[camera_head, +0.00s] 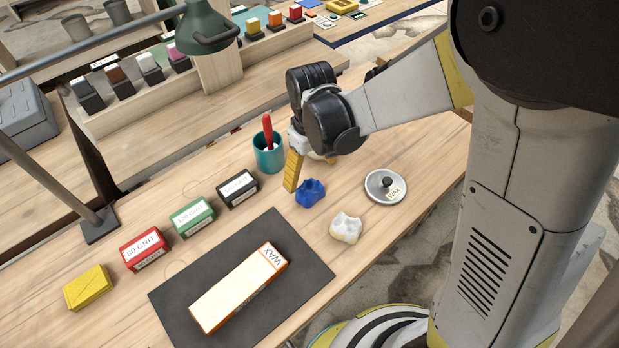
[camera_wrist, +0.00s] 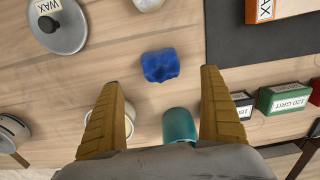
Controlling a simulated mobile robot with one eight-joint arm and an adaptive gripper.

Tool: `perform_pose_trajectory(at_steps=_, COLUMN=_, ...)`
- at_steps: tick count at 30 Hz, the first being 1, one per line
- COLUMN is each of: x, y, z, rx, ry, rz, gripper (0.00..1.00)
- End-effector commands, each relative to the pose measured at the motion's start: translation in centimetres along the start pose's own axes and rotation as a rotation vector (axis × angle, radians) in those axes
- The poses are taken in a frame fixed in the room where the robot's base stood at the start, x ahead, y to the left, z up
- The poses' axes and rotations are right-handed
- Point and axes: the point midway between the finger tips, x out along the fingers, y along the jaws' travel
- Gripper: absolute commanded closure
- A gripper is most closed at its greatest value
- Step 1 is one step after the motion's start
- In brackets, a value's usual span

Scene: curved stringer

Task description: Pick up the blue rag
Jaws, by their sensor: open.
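The blue rag (camera_head: 311,193) is a small crumpled lump on the wooden bench, between the teal cup and the white rag. In the wrist view the blue rag (camera_wrist: 160,65) lies beyond my fingertips, roughly midway between them. My gripper (camera_head: 296,172) hangs over the bench beside the blue rag, with one yellow finger just left of it in the head view. In the wrist view my gripper (camera_wrist: 160,78) has its two yellow fingers spread wide with nothing between the tips. The far finger is mostly hidden in the head view.
A teal cup (camera_head: 268,155) with a red-handled tool stands behind the rag. A white crumpled rag (camera_head: 346,228) and a round wax lid (camera_head: 386,186) lie nearby. A black mat (camera_head: 318,262) holds a wax box (camera_head: 236,290). Grit blocks, including the red one (camera_head: 146,249), line the left.

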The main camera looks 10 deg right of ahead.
Motion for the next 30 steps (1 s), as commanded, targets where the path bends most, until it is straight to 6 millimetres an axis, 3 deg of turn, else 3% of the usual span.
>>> perform_pose_trajectory(at_steps=1, x=1.2, y=0.0, z=0.0, rx=0.001, ry=0.0, rz=0.0, gripper=0.09)
perform_pose_trajectory(at_steps=10, x=3.5, y=0.0, z=-0.1, rx=0.001, ry=0.001, rz=0.0, gripper=0.09)
perform_pose_trajectory(at_steps=18, x=7.7, y=-0.1, z=-0.2, rx=0.002, ry=0.002, rz=0.0, gripper=0.09)
perform_pose_trajectory(at_steps=25, x=7.8, y=-0.1, z=-0.1, rx=0.002, ry=0.002, rz=0.0, gripper=0.09)
perform_pose_trajectory(at_steps=26, x=7.8, y=-0.1, z=-0.1, rx=0.002, ry=0.002, rz=0.0, gripper=0.11)
perform_pose_trajectory(at_steps=30, x=7.7, y=-0.1, z=-0.1, rx=0.002, ry=0.002, rz=0.001, gripper=0.54)
